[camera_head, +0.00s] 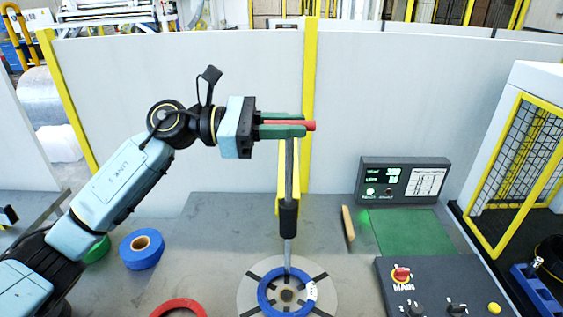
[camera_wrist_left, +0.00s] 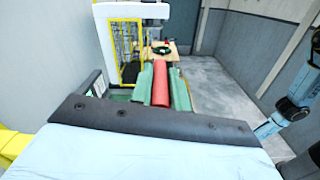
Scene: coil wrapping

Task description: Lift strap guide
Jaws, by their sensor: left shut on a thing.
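My left gripper (camera_head: 284,125) is shut on a red handle (camera_head: 311,125), with its green fingers on both sides of it. The red handle also shows between the fingers in the left wrist view (camera_wrist_left: 161,84). The strap guide's grey rod (camera_head: 289,170) hangs down from near the gripper, with a black sleeve (camera_head: 288,219) on its lower part. The rod's lower end is close to a blue coil (camera_head: 266,303) on a round grey turntable (camera_head: 246,291); I cannot tell whether they touch. My right gripper is not in view.
A blue roll (camera_head: 141,257) and a red ring (camera_head: 179,306) lie on the table to the left. A display box (camera_head: 403,181), a green pad (camera_head: 411,233) and a control panel with knobs (camera_head: 436,284) are on the right. White panels stand behind.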

